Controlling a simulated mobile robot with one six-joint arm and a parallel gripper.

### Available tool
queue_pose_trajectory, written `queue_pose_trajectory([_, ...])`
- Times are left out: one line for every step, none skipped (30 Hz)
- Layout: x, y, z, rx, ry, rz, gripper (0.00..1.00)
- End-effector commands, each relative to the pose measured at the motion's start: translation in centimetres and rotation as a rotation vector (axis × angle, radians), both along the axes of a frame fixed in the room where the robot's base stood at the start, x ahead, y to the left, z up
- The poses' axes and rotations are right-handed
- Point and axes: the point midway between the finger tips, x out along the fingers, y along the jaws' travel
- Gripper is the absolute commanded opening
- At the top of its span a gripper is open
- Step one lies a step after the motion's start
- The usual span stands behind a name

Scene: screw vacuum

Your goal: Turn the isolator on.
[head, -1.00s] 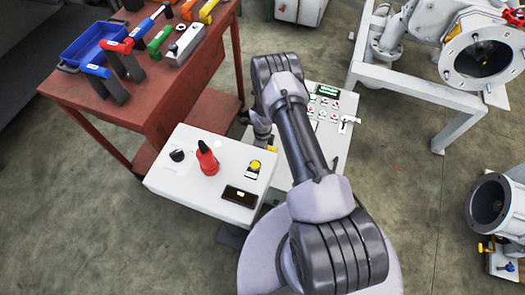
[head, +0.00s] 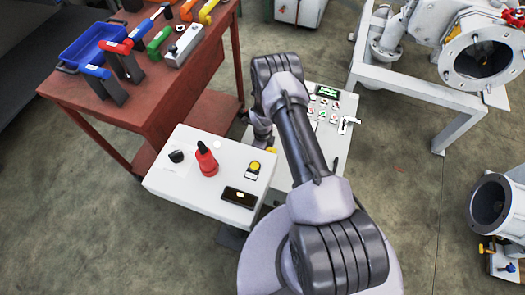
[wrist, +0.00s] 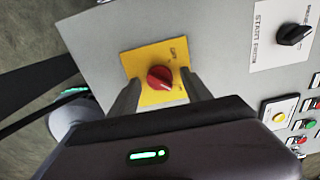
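The isolator (wrist: 160,78) is a red rotary knob on a yellow square plate, fixed to a grey panel face (wrist: 95,50) in the wrist view. The lettering on the plate is too small to read surely. My gripper (wrist: 162,84) is open, with one dark finger on each side of the knob and the knob between them. A gap shows between the knob and each finger. Whether the fingertips touch the plate cannot be told. In the head view my own arm covers much of the panel, and the isolator cannot be made out surely.
A black "start" switch (wrist: 293,34) and several buttons sit to the right on the panel. In the head view, a white control box (head: 175,190) with a red handle (head: 206,160) stands in front. A red workbench (head: 150,105) with tools is at left.

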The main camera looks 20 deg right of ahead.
Motion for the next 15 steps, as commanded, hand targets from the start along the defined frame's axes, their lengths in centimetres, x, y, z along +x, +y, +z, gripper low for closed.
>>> queue_pose_trajectory([0.0,0.0,0.0,0.000,0.000,0.000,0.57])
queue_pose_trajectory([0.0,0.0,0.0,0.000,0.000,0.001,0.57])
queue_pose_trajectory([0.0,0.0,0.0,0.000,0.000,0.001,0.57])
queue_pose_trajectory([0.0,0.0,0.0,0.000,0.000,0.001,0.57])
queue_pose_trajectory([0.0,0.0,0.0,0.000,0.000,0.001,0.57])
queue_pose_trajectory([0.0,0.0,0.2,0.000,0.000,0.001,0.57])
queue_pose_trajectory([0.0,0.0,0.5,0.000,0.000,0.001,0.57])
queue_pose_trajectory([0.0,0.0,0.8,0.000,0.000,0.001,0.57])
queue_pose_trajectory([0.0,0.0,1.5,0.000,0.000,0.001,0.57])
queue_pose_trajectory([0.0,0.0,2.1,0.000,0.000,0.001,0.57])
queue_pose_trajectory([0.1,0.0,2.9,0.000,-0.001,0.001,0.57])
queue_pose_trajectory([0.0,0.0,3.9,-0.001,-0.001,0.001,0.57])
queue_pose_trajectory([0.1,0.0,4.7,0.000,-0.001,0.001,0.57])
queue_pose_trajectory([0.1,0.0,5.6,-0.001,-0.002,0.001,0.57])
queue_pose_trajectory([0.0,0.0,6.6,-0.001,-0.001,0.001,0.57])
